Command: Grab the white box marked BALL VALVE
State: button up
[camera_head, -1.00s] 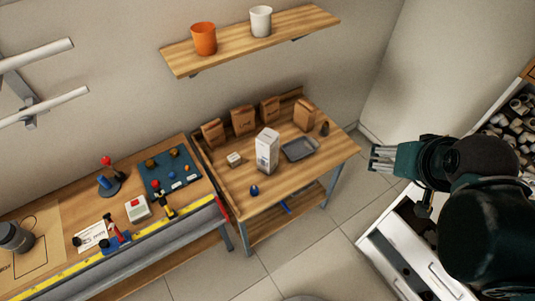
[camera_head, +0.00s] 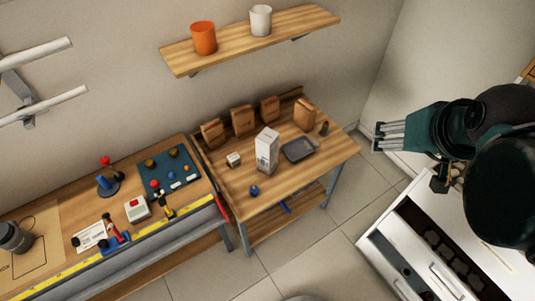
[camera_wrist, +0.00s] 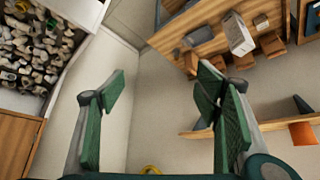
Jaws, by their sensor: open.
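A tall white box (camera_head: 266,152) stands upright on the wooden table; it also shows in the wrist view (camera_wrist: 238,34) at the top right. A small white box (camera_head: 233,160) lies to its left, and also shows in the wrist view (camera_wrist: 261,22). The print on both is too small to read, so I cannot tell which says BALL VALVE. My gripper (camera_head: 378,137) is open and empty, to the right of the table and well apart from both boxes. Its spread fingers show in the wrist view (camera_wrist: 166,97) with nothing between them.
Several brown bags (camera_head: 243,120) stand along the table's back. A grey tray (camera_head: 299,149) sits right of the tall box, a blue item (camera_head: 254,190) in front. A shelf (camera_head: 234,44) hangs above. An open white drawer (camera_head: 410,250) is below my arm.

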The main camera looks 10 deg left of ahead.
jog(key=w+a+r+n+g+b, duration=0.2)
jog(key=w+a+r+n+b, duration=0.1)
jog(key=w+a, duration=0.4)
jog(key=n+g+b, duration=0.5)
jog(key=n+b, duration=0.4)
jog(key=n, duration=0.1)
send_over(267, 136)
notch_tip(267, 136, down, 4)
notch_tip(267, 136, down, 35)
jog(key=shift+r, duration=0.1)
jog(key=shift+f, duration=1.3)
